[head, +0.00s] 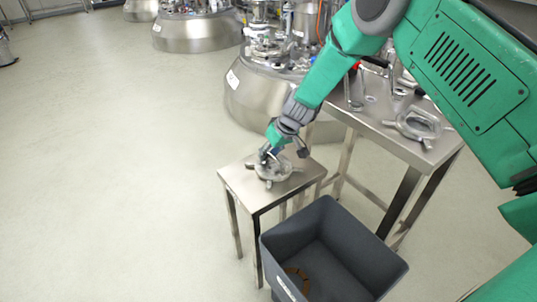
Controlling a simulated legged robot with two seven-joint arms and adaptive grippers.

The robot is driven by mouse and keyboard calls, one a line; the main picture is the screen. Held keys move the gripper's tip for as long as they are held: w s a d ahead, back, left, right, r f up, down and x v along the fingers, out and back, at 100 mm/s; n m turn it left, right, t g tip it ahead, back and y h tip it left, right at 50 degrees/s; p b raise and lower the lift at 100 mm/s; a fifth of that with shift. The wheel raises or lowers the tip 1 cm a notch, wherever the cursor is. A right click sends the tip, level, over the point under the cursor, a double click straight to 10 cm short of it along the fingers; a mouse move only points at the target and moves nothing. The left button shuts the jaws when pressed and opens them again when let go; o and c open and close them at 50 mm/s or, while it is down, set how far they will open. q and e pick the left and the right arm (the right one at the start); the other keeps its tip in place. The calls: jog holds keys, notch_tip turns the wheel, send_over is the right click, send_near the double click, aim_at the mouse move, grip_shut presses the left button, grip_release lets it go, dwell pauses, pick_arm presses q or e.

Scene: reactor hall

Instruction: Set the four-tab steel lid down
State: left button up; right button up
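The four-tab steel lid (273,171) is at the top of the small steel table (238,181), with its tabs pointing outward. It looks level, and I cannot tell whether it rests fully on the tabletop. My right gripper (283,153) reaches down from the upper right and is right over the lid, one finger at the lid's left part and a dark finger part to the right. The fingertips are small and partly hidden, so their closure on the lid is unclear. My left gripper is not in view.
A grey bin (375,262) with brown pieces inside stands in front of the small table. A larger steel table (378,118) at right holds another tabbed steel part (417,124) and tools. Steel vessels (262,95) stand behind. The floor at left is clear.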

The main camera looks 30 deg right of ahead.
jog(key=shift+a+r, duration=0.1)
jog(key=shift+a, duration=0.45)
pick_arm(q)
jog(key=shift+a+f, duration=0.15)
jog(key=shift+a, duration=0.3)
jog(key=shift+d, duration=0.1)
pick_arm(e)
jog(key=shift+d, duration=0.15)
